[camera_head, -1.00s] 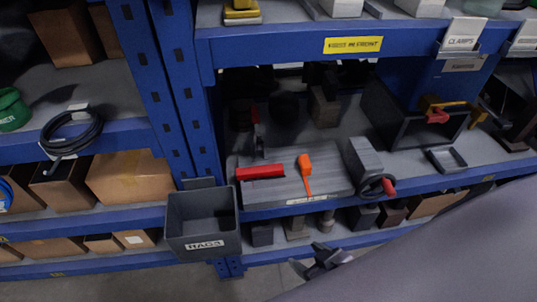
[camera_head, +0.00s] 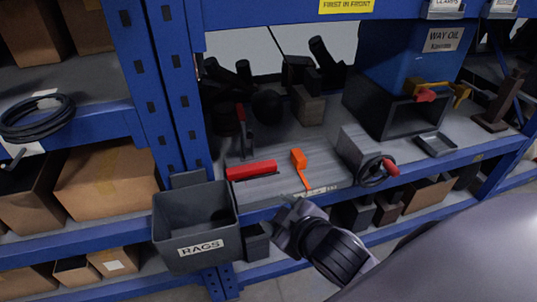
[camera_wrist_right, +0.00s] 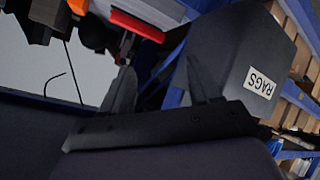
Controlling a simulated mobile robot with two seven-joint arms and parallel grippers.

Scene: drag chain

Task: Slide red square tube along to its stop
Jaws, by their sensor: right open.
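The red square tube (camera_head: 251,170) lies on a grey slotted plate (camera_head: 284,189) at the front of the middle shelf, left of an orange-handled tool (camera_head: 299,162). In the right wrist view the red tube (camera_wrist_right: 137,26) shows near the top, beyond the fingers. My right gripper (camera_head: 285,212) is in front of the shelf edge, below and to the right of the tube, apart from it. In the wrist view its two fingers (camera_wrist_right: 158,88) stand apart with nothing between them. The tube's stop cannot be made out. My left gripper is not in view.
A grey RAGS bin (camera_head: 195,225) hangs at the shelf front, left of my right gripper. A grey block with a black ring and red handle (camera_head: 368,163) stands to the right. A blue upright (camera_head: 165,85) bounds the shelf on the left.

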